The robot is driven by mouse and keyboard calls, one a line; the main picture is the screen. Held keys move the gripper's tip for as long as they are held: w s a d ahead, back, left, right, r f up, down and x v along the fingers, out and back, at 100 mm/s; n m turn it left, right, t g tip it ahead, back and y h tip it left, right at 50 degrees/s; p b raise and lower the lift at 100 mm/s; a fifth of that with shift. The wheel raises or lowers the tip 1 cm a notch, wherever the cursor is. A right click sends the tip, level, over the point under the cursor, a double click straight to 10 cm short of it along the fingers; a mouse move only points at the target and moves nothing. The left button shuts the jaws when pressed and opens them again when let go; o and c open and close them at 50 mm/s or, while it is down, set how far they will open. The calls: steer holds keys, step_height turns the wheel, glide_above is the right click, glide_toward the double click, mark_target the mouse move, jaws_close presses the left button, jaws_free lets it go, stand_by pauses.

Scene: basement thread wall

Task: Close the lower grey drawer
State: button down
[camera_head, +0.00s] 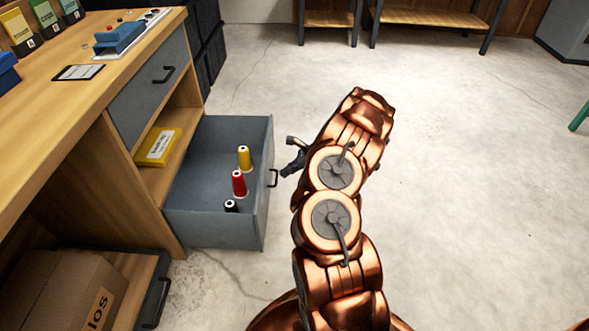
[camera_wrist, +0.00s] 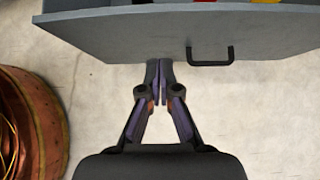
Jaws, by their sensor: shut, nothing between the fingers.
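The lower grey drawer (camera_head: 219,224) is pulled out of the wooden bench on the left in the head view. It holds a yellow spool (camera_head: 244,158), a red spool (camera_head: 239,183) and a black spool (camera_head: 231,206). Its dark handle (camera_head: 273,178) is on the front face. In the wrist view, the drawer front (camera_wrist: 130,35) spans the top, with the handle (camera_wrist: 210,58) right of the fingertips. My gripper (camera_wrist: 159,64) is shut and empty, its tips close to the front's edge. I cannot tell whether they touch it. In the head view my gripper (camera_head: 291,162) is partly hidden by my arm.
The upper grey drawer (camera_head: 151,88) is shut. A yellow box (camera_head: 158,147) lies on the shelf between the drawers. A cardboard box (camera_head: 62,291) sits low at the left. The floor (camera_head: 455,150) right of my arm is clear.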

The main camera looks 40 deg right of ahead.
mark_target(263, 179)
steer(key=shift+w+a+f+b, duration=0.3)
steer(key=shift+w+a+b, duration=0.05)
steer(key=shift+w+a, duration=0.35)
steer(key=shift+w+a+f+b, duration=0.4)
steer(key=shift+w+a, duration=0.25)
steer(key=shift+a, duration=0.15)
steer(key=shift+w+a+f+b, duration=0.25)
steer(key=shift+w+a+b, duration=0.1)
steer(key=shift+w+a, duration=0.35)
